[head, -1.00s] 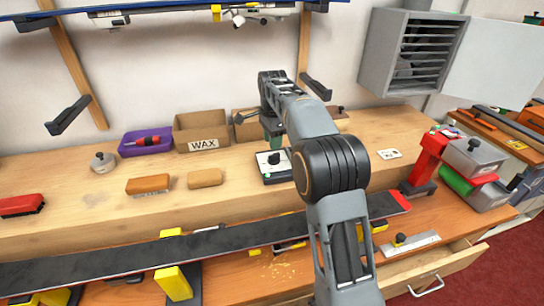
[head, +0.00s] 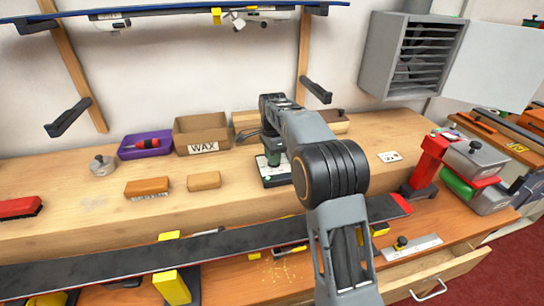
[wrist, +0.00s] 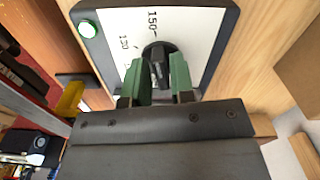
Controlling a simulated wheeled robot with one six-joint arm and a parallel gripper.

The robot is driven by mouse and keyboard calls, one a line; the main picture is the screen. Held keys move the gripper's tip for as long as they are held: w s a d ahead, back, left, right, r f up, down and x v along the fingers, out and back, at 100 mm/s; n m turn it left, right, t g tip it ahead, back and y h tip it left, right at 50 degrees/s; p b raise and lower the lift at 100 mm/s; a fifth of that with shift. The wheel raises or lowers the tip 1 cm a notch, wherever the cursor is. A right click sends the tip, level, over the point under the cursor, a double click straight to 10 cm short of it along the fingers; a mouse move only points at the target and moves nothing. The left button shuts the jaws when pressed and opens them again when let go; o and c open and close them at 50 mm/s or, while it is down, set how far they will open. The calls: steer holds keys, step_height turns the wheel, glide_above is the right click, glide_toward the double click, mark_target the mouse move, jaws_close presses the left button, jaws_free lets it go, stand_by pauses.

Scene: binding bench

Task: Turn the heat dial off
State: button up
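The heat dial is a black knob (wrist: 158,62) on a white plate with a dark border (wrist: 205,25). In the head view my gripper (head: 272,152) is down over the plate (head: 274,180), and the knob is hidden there.
A ski (head: 120,260) lies along the front. A grey heater box (head: 412,55) hangs at the upper right.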

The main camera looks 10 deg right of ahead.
jaws_close()
